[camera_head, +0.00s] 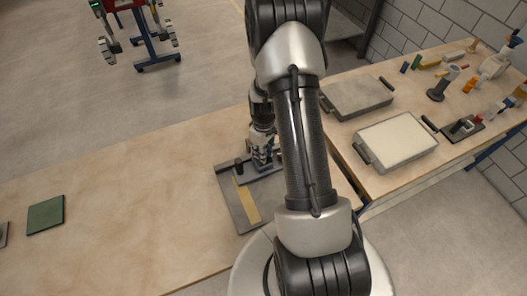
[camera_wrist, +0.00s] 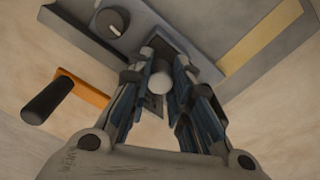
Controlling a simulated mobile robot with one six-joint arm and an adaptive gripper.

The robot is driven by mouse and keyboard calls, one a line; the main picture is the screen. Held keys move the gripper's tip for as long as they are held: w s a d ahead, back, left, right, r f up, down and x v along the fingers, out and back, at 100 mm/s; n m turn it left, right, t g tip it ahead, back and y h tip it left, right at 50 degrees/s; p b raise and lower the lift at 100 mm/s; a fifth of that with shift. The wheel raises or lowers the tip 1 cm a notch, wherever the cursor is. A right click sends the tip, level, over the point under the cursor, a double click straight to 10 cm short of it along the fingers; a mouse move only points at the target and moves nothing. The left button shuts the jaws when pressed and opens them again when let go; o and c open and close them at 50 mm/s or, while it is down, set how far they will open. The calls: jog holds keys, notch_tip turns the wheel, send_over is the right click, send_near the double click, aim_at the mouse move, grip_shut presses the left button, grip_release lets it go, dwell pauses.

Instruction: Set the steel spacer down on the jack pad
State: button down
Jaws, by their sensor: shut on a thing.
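My gripper (camera_head: 262,158) points down over the grey tilting sandbed frame (camera_head: 233,196) on the near bench. In the wrist view my gripper (camera_wrist: 162,82) has its blue-padded fingers drawn in around a small pale rounded piece, which I take to be the steel spacer (camera_wrist: 160,77). The fingers hide part of it. The frame shows beyond the fingertips, with a yellow strip (camera_wrist: 258,45) and a dark round knob (camera_wrist: 111,20). I cannot clearly tell the jack pad from the grey parts under the fingertips, nor whether the spacer touches anything.
A black handle with an orange part (camera_wrist: 80,90) is left of the fingers in the wrist view. A green square mat (camera_head: 45,215) lies far left on the bench. Two trays, one pale-filled (camera_head: 397,140), and several small tools are on the right bench. The bench's middle left is clear.

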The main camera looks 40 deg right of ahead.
jog(key=c, duration=1.4)
grip_release()
jog(key=shift+w, duration=0.1)
jog(key=shift+o, duration=0.6)
jog(key=o, duration=0.4)
jog(key=shift+c, duration=0.2)
jog(key=shift+r, duration=0.1)
jog(key=shift+r+p, duration=2.65)
jog(key=shift+r, duration=1.3)
